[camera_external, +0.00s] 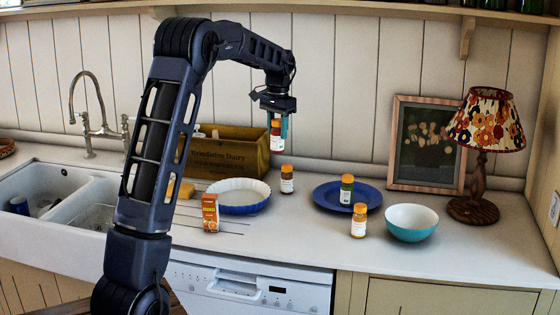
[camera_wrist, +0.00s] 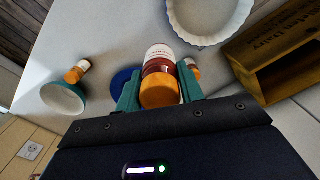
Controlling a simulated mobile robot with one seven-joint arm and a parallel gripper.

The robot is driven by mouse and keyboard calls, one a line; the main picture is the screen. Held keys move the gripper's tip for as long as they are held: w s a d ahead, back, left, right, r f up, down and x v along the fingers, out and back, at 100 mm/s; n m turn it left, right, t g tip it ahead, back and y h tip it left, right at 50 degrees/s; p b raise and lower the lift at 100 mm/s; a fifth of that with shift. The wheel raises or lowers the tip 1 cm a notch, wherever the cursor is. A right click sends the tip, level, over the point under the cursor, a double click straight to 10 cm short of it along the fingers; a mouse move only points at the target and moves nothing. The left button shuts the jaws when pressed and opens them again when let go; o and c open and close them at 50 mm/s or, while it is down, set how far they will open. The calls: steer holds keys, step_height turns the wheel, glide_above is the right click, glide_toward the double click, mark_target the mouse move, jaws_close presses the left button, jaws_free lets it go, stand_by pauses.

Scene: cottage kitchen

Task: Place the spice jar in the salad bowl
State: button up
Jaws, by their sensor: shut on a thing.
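My gripper (camera_external: 283,128) is shut on a spice jar (camera_external: 276,141) and holds it upright, well above the counter. In the wrist view, the jar's orange lid and red-and-white body (camera_wrist: 160,57) sit between the teal fingers of my gripper (camera_wrist: 160,92). The bowl, teal outside and white inside (camera_external: 411,231), stands on the counter at right, apart from my gripper. It also shows at left in the wrist view (camera_wrist: 63,100). No contents are visible in it.
A jar (camera_external: 287,180) stands below my gripper. Another (camera_external: 347,188) is on the blue plate (camera_external: 325,194), and an orange one (camera_external: 359,222) stands beside the bowl. A white fluted dish (camera_external: 238,208), carton (camera_external: 210,213), wooden crate (camera_external: 232,150), picture (camera_external: 426,145) and lamp (camera_external: 480,175) surround them.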

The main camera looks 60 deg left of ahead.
steer(key=w+d+m, duration=0.5)
steer(key=w+d, duration=0.8)
steer(key=d, duration=0.5)
steer(key=w+d+m, duration=0.5)
steer(key=w+d, duration=0.8)
steer(key=d, duration=0.5)
steer(key=f, duration=2)
steer(key=shift+s+a+f, duration=0.1)
steer(key=shift+a, duration=0.1)
steer(key=shift+f, duration=0.15)
steer(key=o, duration=1)
steer(key=shift+o, duration=0.2)
